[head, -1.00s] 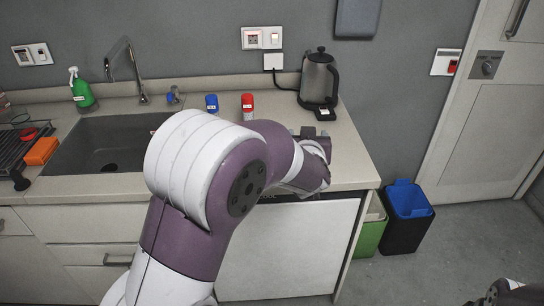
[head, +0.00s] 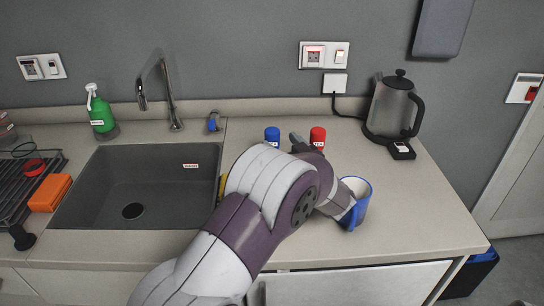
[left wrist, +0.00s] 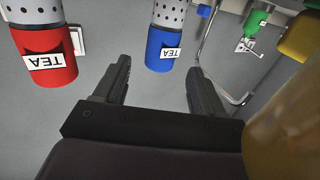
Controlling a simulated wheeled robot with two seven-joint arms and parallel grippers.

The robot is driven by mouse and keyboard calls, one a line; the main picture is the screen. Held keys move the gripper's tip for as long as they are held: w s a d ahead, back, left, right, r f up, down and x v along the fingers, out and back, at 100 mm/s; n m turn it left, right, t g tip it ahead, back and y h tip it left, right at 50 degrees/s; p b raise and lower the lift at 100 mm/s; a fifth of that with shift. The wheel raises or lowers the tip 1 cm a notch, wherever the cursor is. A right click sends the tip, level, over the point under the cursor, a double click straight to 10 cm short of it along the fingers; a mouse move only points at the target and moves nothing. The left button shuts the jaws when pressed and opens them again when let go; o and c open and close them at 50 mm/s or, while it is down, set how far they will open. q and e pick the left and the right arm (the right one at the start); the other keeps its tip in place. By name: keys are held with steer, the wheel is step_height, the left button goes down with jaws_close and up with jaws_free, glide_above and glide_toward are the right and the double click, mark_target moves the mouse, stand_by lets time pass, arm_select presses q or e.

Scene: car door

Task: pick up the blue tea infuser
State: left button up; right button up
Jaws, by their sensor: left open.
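The blue tea infuser (head: 272,136) stands on the counter by the wall, left of the red tea canister (head: 318,137). In the left wrist view, which is upside down, the blue infuser (left wrist: 163,48) shows a TEA label and a perforated metal part. My left gripper (left wrist: 159,66) is open and empty, with the blue infuser seen ahead between its fingers. The red canister (left wrist: 42,52) is outside the fingers. In the head view the left gripper (head: 298,142) is mostly hidden behind my arm, close to both canisters. My right gripper is not in view.
A blue and white mug (head: 360,208) stands right beside my left forearm. A kettle (head: 393,108) stands at the back right. The sink (head: 110,210) and faucet (head: 165,90) are left.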

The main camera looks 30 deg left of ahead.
mark_target(276, 138)
arm_select(q)
steer(key=x, duration=0.5)
steer(key=shift+w+a, duration=0.2)
steer(key=shift+a, duration=0.1)
steer(key=shift+d, duration=0.1)
jaws_close()
